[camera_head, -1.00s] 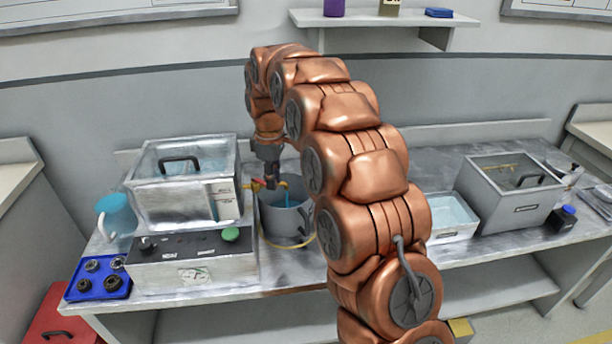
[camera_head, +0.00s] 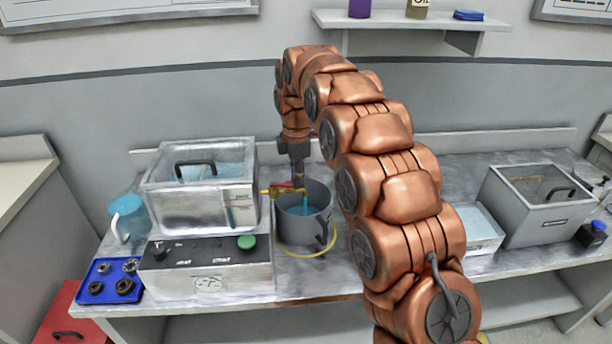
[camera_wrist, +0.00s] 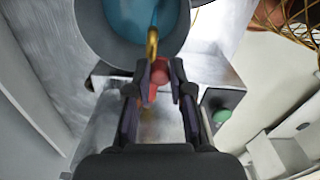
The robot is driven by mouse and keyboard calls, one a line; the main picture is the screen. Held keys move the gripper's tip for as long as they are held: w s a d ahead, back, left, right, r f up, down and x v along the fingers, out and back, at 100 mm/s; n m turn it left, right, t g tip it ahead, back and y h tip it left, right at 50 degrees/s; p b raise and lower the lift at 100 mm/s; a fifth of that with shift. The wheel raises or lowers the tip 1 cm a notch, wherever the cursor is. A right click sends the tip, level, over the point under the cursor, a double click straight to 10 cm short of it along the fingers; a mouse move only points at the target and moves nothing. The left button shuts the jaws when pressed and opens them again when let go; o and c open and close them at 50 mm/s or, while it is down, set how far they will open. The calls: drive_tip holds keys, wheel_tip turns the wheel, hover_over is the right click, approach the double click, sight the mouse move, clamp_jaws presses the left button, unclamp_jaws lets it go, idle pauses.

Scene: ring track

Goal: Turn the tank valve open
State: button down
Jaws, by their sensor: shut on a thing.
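The clear-sided tank (camera_head: 160,200) stands on a grey control box at the left of the bench. A brass valve (camera_head: 268,192) with a red handle sticks out from its right side. A grey pot (camera_head: 290,230) stands below the spout, and a thin blue stream runs from the spout into it. My gripper (camera_head: 298,180) points down over the valve. In the wrist view my gripper (camera_wrist: 160,76) is shut on the red valve handle (camera_wrist: 160,78), just beside the brass spout (camera_wrist: 152,45). The fingers hide part of the handle.
The control box (camera_head: 175,275) has a green button (camera_head: 246,242). A blue jug (camera_head: 127,218) and a blue tray (camera_head: 96,284) of dark parts are at the left. A shallow bin (camera_head: 484,243) and a grey lidded tank (camera_head: 530,215) stand at the right.

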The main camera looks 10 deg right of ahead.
idle(0.3)
drive_tip(key=c, duration=1.3)
unclamp_jaws()
drive_tip(key=shift+r, duration=0.1)
wheel_tip(320, 180, up, 7)
drive_tip(key=shift+w+f, duration=0.1)
drive_tip(key=shift+f, duration=0.1)
drive_tip(key=shift+r, duration=0.35)
